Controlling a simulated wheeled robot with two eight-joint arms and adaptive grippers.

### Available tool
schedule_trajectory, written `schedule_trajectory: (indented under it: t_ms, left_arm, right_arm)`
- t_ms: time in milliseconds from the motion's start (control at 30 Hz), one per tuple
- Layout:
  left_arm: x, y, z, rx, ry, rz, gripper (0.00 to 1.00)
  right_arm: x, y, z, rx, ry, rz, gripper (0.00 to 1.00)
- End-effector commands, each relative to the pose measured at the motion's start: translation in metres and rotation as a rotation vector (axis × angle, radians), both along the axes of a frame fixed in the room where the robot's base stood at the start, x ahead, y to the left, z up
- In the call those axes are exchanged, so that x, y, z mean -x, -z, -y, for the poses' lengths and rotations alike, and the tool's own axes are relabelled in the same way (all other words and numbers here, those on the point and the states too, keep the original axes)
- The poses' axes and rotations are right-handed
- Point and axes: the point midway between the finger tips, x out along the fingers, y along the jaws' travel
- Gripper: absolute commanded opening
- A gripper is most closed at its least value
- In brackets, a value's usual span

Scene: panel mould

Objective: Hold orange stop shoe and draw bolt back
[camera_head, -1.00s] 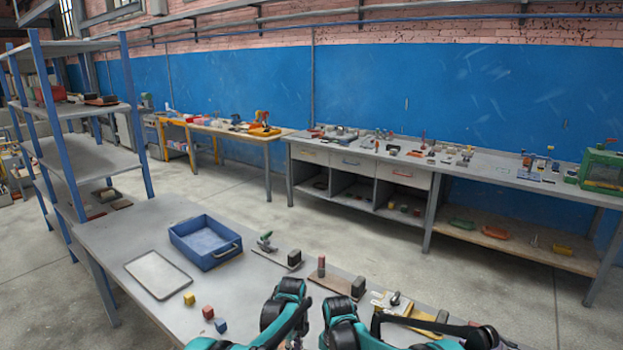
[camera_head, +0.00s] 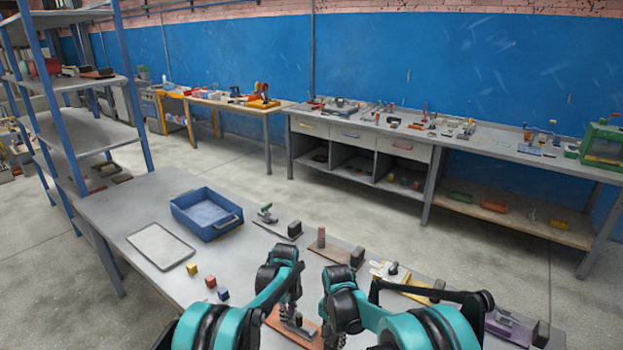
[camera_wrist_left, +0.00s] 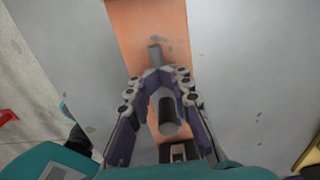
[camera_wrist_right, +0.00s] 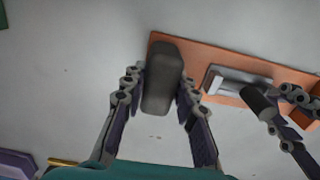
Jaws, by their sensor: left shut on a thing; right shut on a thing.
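The orange plate (camera_head: 283,327) lies on the near part of the bench. At its end, in the right wrist view, stands the dark grey stop shoe block (camera_wrist_right: 162,78). My right gripper (camera_wrist_right: 160,85) is shut on this block, one finger on each side. The bolt's dark round handle (camera_wrist_left: 168,112) stands up from the plate in the left wrist view and also shows in the right wrist view (camera_wrist_right: 258,100), by its grey housing (camera_wrist_right: 232,82). My left gripper (camera_wrist_left: 160,85) is shut on the handle. In the head view my own arms partly hide the plate.
A blue bin (camera_head: 207,215) and a pale tray (camera_head: 160,247) stand at the bench's left. Small cubes (camera_head: 210,282) lie in front. Other bolt plates, one with a red post (camera_head: 321,238) and one purple (camera_head: 507,325), flank the orange one. Bare bench lies beside the tray.

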Motion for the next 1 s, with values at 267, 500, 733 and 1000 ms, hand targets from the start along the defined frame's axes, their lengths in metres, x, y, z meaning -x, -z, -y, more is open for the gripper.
schedule_trajectory:
  t_ms: [267, 500, 733, 1000]
  left_arm:
    - [0.0, -0.002, -0.001, -0.001, -0.001, -0.001, 0.0]
    - [0.0, -0.027, 0.0, 0.0, -0.001, 0.0, 0.0]
    - [0.0, -0.052, 0.0, 0.0, 0.0, 0.0, 0.0]
    - [0.0, -0.069, 0.0, 0.0, 0.0, 0.0, 0.0]
  right_arm:
    - [0.0, 0.001, 0.001, 0.002, 0.001, -0.001, 0.0]
    - [0.0, 0.001, 0.001, 0.001, 0.001, -0.001, 0.0]
    - [0.0, 0.001, 0.001, 0.001, 0.0, 0.001, 0.0]
    - [0.0, 0.001, 0.0, 0.001, 0.0, 0.001, 0.0]
